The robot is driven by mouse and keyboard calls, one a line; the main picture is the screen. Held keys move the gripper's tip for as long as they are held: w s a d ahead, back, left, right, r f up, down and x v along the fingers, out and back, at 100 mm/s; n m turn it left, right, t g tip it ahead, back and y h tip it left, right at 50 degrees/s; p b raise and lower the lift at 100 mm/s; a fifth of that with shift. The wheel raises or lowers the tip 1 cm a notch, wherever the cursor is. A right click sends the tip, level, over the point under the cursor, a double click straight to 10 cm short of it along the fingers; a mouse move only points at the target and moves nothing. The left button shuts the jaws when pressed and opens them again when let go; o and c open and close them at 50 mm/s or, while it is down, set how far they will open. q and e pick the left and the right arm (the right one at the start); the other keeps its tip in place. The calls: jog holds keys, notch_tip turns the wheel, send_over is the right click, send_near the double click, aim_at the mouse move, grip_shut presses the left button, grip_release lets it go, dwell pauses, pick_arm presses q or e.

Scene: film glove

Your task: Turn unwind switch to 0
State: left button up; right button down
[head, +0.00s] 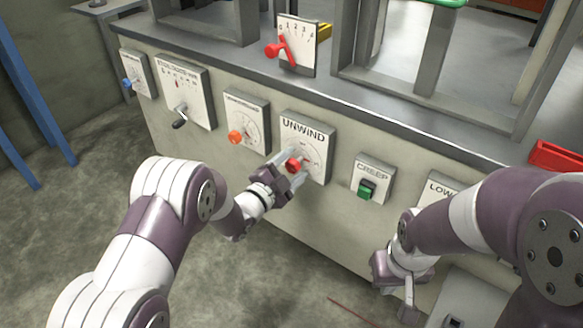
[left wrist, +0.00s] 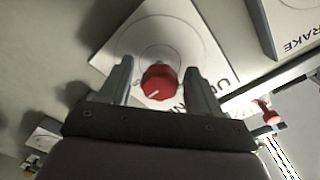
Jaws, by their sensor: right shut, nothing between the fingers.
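The unwind switch is a red round knob (head: 293,165) on a white plate labelled UNWIND (head: 318,139) on the front of the grey machine. In the left wrist view the red knob (left wrist: 159,81) has a pale pointer line on its face, and its plate (left wrist: 188,40) is seen turned. My left gripper (head: 291,168) is at the knob, open, with one finger on each side of it. In the left wrist view gaps show between the fingers (left wrist: 159,84) and the knob. My right gripper (head: 409,298) is shut and empty, low at the right, away from the switch.
An orange knob (head: 236,137) is on the plate to the left. A green CREEP switch (head: 367,189) is to the right. A red lever (head: 281,50) on a numbered plate stands on the machine top. Further left are a black-handled lever (head: 180,119) and a blue knob (head: 127,84).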

pick_arm(q)
jog(key=c, duration=0.9)
jog(key=n+p, duration=0.2)
jog(key=n, duration=0.1)
jog(key=shift+r, duration=0.1)
jog(key=n+p, duration=0.3)
jog(key=n, duration=0.2)
jog(key=shift+s+p, duration=0.1)
jog(key=shift+p, duration=0.25)
jog(key=n+p, duration=0.2)
jog(key=n, duration=0.3)
jog(key=n+p, duration=0.1)
jog(key=n, duration=0.1)
jog(key=n+p, duration=0.1)
jog(key=n, duration=0.1)
jog(key=shift+d+f+n+p, duration=0.1)
jog(key=shift+f+n+p, duration=0.1)
jog(key=shift+n+p, duration=0.1)
jog(key=shift+s+n, duration=0.1)
jog(key=shift+n, duration=0.2)
jog(key=shift+f, duration=0.1)
